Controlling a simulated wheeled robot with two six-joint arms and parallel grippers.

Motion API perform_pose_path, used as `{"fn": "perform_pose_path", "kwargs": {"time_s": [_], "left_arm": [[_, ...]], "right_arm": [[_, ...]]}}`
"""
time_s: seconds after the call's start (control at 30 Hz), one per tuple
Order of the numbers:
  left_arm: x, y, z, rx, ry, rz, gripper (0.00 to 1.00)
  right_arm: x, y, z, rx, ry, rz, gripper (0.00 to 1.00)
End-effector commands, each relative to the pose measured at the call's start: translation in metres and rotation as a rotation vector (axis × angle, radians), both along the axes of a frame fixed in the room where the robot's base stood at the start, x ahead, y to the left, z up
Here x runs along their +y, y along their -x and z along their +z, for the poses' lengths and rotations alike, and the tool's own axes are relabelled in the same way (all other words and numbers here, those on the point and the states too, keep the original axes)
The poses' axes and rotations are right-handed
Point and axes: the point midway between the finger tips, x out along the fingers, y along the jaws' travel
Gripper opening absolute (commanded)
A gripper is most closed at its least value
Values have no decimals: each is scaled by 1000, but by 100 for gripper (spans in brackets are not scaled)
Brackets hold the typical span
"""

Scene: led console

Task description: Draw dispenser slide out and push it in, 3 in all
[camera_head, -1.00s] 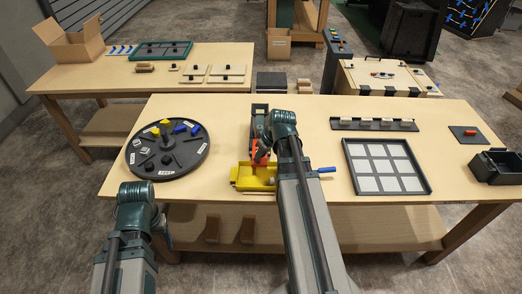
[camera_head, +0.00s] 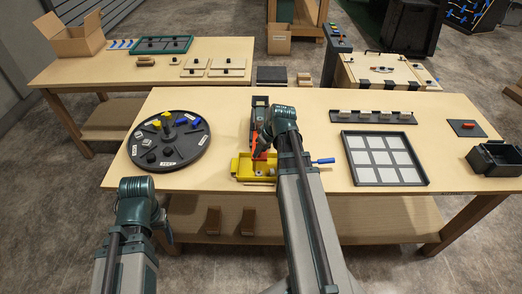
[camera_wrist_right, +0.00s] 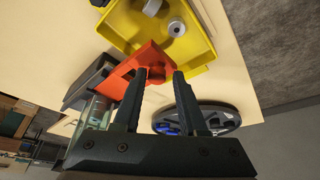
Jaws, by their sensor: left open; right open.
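The dispenser (camera_head: 259,103) is a dark upright unit at the middle of the table, with an orange slide (camera_head: 258,149) at its front. The slide also shows in the right wrist view (camera_wrist_right: 148,58). A yellow tray (camera_head: 240,174) lies in front of it and holds small grey round pieces (camera_wrist_right: 176,28). My right gripper (camera_wrist_right: 160,72) is open, its fingertips close to the slide's end; I cannot tell whether they touch it. In the head view my right arm hides part of the dispenser. My left gripper (camera_head: 165,222) is low at the left, before the table, its fingers barely visible.
A dark round turntable (camera_head: 190,150) with yellow and blue pieces stands left of the tray. A blue handle (camera_head: 324,161) sticks out right of my right arm. A grid panel (camera_head: 384,158) and a dark bin (camera_head: 495,158) are further right. The table front between them is clear.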

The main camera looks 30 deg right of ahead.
Motion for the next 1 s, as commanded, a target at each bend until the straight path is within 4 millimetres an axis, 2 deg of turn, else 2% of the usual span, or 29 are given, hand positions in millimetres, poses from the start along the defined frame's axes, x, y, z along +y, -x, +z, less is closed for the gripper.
{"fn": "perform_pose_path", "kwargs": {"time_s": [0.27, 0.8, 1.0], "left_arm": [[0, 0, 19, 0, 0, 0, 69], [0, 0, 100, 0, 0, -1, 69], [0, 0, 123, 0, 1, 5, 69]], "right_arm": [[-1, 6, 19, -1, 1, 0, 41], [-8, 38, 100, 0, 0, -1, 41], [-11, 49, 123, 1, -1, -1, 41]]}}
